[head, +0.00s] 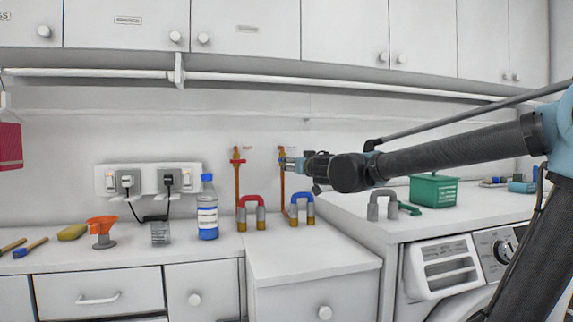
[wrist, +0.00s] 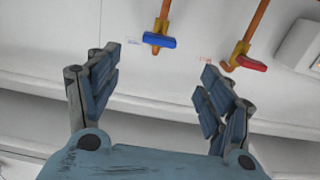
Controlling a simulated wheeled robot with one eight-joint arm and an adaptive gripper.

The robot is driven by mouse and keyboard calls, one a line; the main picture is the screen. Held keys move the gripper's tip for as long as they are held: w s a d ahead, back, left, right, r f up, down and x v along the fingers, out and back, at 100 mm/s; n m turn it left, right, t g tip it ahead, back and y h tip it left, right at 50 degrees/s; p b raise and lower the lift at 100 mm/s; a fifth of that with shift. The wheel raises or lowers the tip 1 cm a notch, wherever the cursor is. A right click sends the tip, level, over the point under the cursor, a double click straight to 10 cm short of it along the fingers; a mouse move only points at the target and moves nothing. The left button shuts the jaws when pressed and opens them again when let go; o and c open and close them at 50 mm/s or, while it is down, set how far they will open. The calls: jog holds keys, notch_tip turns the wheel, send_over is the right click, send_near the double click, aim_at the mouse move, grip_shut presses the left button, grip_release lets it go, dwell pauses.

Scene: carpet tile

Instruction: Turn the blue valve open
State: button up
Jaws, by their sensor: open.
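The blue valve handle (wrist: 160,41) sits on an orange-brown pipe in the wrist view, lying nearly crosswise to it. It is ahead of my open fingers, between their lines, and looks apart from both. My gripper (wrist: 159,66) is spread wide with nothing between its fingers. In the head view my gripper (head: 287,161) is in front of the right-hand pipe (head: 282,186) at the wall and hides most of the blue handle. A red valve handle (wrist: 250,63) is on another pipe, right of the blue one in the wrist view; it also shows in the head view (head: 238,161).
Below the valves, the counter holds a red padlock-like shackle (head: 251,200), a blue one (head: 302,197) and a blue-capped bottle (head: 208,215). A green basket (head: 433,190) stands on the right worktop. Wall sockets (head: 148,180) are at left.

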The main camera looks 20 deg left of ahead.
jog(key=x, duration=1.5)
jog(key=shift+w, duration=0.2)
